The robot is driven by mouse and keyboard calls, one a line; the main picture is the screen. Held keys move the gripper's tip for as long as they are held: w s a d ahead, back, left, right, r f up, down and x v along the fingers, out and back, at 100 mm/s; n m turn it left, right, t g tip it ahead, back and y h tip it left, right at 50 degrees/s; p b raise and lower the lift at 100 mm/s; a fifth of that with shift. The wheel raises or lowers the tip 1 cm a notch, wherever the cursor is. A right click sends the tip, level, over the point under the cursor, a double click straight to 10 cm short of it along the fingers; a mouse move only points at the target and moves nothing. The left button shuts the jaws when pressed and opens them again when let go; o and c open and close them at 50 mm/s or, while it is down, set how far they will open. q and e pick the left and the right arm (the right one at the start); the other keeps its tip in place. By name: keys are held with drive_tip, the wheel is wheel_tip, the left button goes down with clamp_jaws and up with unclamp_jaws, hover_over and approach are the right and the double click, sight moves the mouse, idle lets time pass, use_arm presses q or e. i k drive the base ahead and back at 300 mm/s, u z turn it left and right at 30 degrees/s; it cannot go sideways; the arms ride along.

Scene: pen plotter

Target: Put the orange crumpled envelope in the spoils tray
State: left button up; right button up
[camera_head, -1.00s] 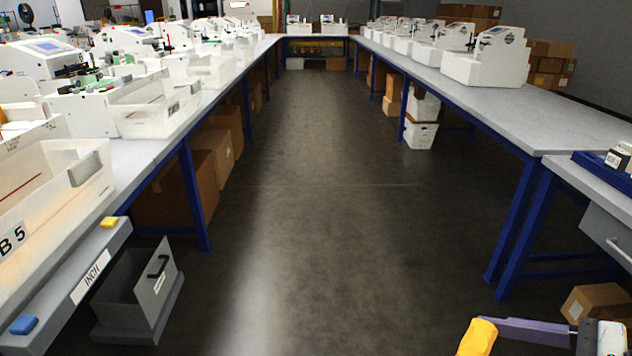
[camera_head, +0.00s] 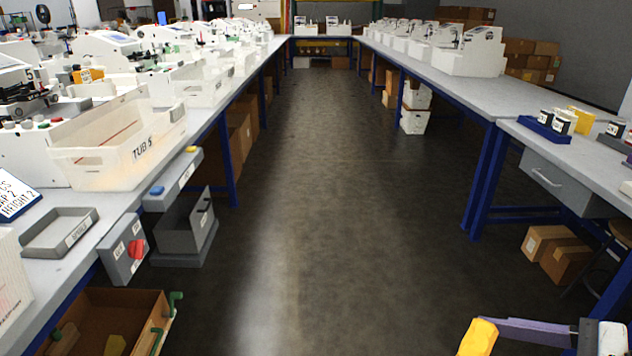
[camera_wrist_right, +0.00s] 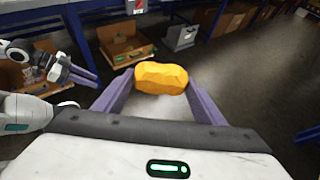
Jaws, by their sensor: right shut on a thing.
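The orange crumpled envelope (camera_head: 477,338) is at the bottom right of the head view, held in my right gripper (camera_head: 492,334). In the right wrist view the envelope (camera_wrist_right: 160,78) sits between the two purple fingers, clear of any surface. The spoils tray (camera_head: 44,250) is a shallow grey tray with a front label, on the left bench near its front edge. It looks empty. My right gripper is far to the right of it. My left gripper (camera_wrist_right: 82,76) shows only at the left of the right wrist view; its finger gap is unclear.
A white tub labelled TUB 5 (camera_head: 110,150) stands behind the tray. A grey bin (camera_head: 185,235) is beyond. The middle aisle floor is clear.

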sight(58, 234)
drive_tip(key=u, duration=1.9)
drive_tip(key=i, duration=1)
